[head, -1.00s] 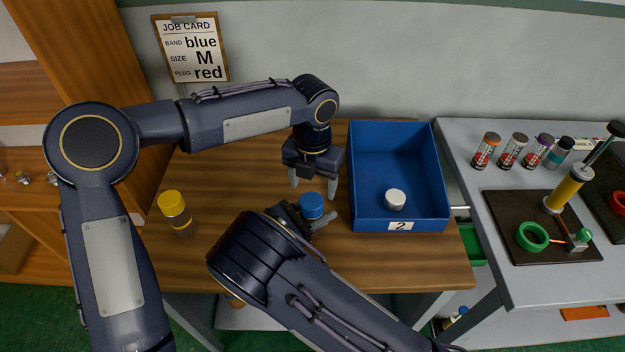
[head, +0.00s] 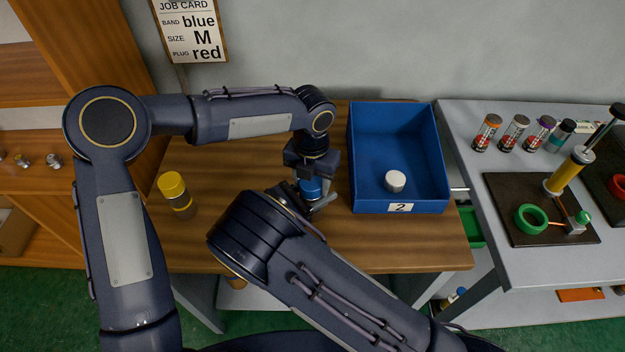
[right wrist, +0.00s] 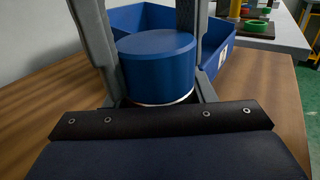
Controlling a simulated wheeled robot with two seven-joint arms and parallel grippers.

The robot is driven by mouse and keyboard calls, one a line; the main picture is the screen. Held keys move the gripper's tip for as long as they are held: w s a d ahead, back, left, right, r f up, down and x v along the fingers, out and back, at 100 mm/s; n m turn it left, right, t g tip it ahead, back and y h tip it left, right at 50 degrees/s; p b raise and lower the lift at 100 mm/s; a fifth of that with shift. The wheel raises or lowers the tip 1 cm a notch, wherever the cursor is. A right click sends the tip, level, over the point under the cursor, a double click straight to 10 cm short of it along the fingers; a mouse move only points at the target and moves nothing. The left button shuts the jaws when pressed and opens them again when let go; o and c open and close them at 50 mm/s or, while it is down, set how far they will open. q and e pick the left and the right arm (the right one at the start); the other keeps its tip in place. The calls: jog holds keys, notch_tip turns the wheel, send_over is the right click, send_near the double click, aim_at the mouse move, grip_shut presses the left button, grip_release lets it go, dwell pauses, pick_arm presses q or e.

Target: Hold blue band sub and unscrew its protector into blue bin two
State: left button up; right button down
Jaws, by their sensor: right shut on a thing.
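The blue band sub has a round blue protector (head: 311,187) on top, which also shows large in the right wrist view (right wrist: 157,62). It stands upright, and its body is mostly hidden. My right gripper (head: 308,204) is shut on the sub's body below the protector. My left gripper (head: 313,178) points straight down over the sub, its fingers apart on either side of the protector. I cannot tell whether they touch it. Blue bin two (head: 401,206), labelled 2, stands just right of the grippers with a pale round cap (head: 395,181) inside.
A yellow-capped sub (head: 174,190) stands at the left of the wooden table (head: 235,235). A job card (head: 190,30) hangs on the wall. The grey bench (head: 530,270) at right holds several small bottles and a vise with a green ring (head: 530,218).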

pick_arm(q)
jog(key=shift+d, duration=0.15)
jog(key=c, duration=0.3)
jog(key=n, duration=0.3)
jog(key=shift+d+r, duration=0.1)
jog(key=o, duration=1)
jog(key=shift+o, duration=0.3)
jog(key=shift+a, duration=0.2)
